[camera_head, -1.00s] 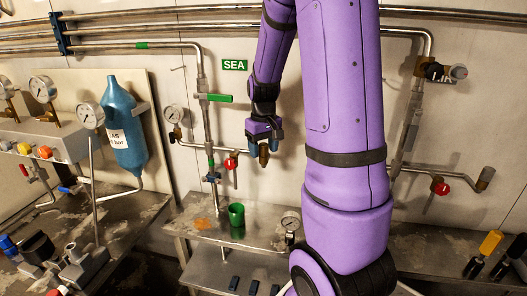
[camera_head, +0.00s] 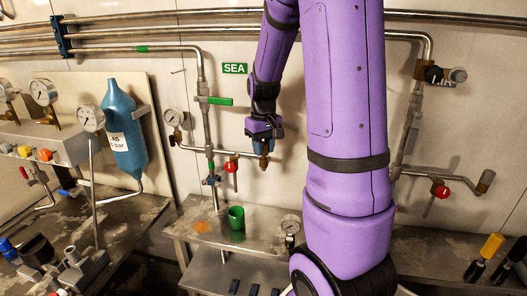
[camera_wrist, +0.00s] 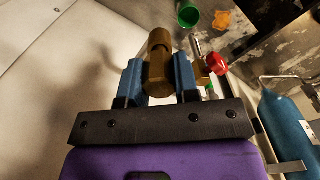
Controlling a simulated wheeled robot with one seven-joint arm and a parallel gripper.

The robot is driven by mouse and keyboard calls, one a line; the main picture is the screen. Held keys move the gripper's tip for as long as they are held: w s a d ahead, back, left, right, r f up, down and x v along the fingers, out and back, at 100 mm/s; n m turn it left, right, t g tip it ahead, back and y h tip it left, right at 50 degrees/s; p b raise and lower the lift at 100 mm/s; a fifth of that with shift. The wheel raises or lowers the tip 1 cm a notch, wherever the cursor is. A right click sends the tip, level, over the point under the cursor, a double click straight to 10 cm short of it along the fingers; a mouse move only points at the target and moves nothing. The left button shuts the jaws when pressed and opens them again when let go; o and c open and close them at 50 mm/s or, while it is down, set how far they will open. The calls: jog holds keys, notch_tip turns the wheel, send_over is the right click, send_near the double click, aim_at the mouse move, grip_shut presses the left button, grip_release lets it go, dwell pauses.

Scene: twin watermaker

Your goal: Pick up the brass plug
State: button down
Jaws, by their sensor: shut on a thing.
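The brass plug (camera_wrist: 158,62) is a short brown-gold cylinder with a wider rounded end. In the wrist view it sits between the two blue fingers of my gripper (camera_wrist: 158,80), which are shut on it. In the head view my gripper (camera_head: 264,146) is at the right end of the pipe branch with the red valve, and the plug (camera_head: 264,161) pokes out below the fingers. I cannot tell whether the plug still touches the pipe end, as the fingers hide part of it.
A red valve handle (camera_wrist: 215,63) is close beside the plug. Below stands a steel bench with a green cup (camera_head: 236,217), an orange piece (camera_head: 200,227) and a gauge (camera_head: 291,224). A blue bottle (camera_head: 125,130) hangs at left.

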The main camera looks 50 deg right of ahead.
notch_tip(320, 180, up, 2)
jog(key=shift+r, duration=0.25)
jog(key=s+a, duration=0.2)
jog(key=s, duration=0.5)
jog(key=s+a+r, duration=0.1)
jog(key=s+a, duration=0.2)
jog(key=s, duration=0.5)
jog(key=shift+a, duration=0.3)
jog(key=shift+r, duration=0.1)
jog(key=c, duration=1.5)
grip_release()
grip_shut()
